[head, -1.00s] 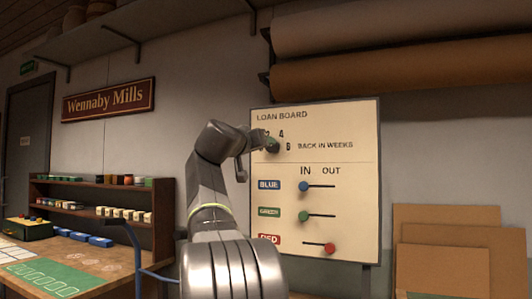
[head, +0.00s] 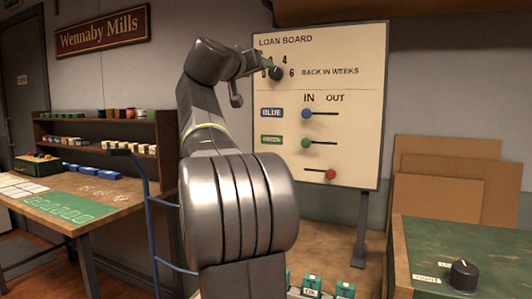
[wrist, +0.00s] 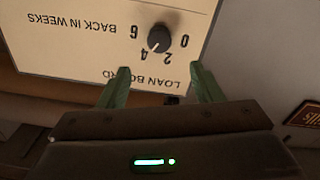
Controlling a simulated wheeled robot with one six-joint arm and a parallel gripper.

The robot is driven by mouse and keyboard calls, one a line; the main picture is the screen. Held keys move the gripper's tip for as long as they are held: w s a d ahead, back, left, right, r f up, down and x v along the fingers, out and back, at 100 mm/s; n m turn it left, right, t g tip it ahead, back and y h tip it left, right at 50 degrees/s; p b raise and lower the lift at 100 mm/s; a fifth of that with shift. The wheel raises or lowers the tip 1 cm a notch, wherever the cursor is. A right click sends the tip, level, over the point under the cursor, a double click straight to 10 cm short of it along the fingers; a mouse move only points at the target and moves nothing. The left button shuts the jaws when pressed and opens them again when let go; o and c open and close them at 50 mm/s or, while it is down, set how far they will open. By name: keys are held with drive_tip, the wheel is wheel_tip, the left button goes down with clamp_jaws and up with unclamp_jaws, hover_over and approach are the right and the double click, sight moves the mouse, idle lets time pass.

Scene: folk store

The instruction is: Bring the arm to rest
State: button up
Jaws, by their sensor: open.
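My gripper (wrist: 161,84) is open and empty in the wrist view, its two green fingers apart. Beyond them is the loan board (wrist: 75,45), seen upside down, with a black dial (wrist: 159,39) marked by numbers. The fingers look apart from the dial. In the head view my arm reaches up to the left edge of the loan board (head: 345,95). My gripper (head: 266,64) is largely hidden there, with a bit of green finger showing near the dial (head: 276,74). The blue and green sliders are at the left under IN; the red slider is at the right under OUT.
A green-topped bench (head: 450,245) with a black knob (head: 463,274) stands at the lower right. Small green boxes (head: 311,282) are at the bottom centre. A wooden table (head: 100,200) and a shelf (head: 95,130) stand left, beside a blue rail (head: 150,215). Cardboard sheets (head: 440,195) lean on the wall.

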sight(273, 72)
drive_tip(key=p+x, duration=0.3)
drive_tip(key=x, duration=0.9)
drive_tip(key=shift+s, duration=0.15)
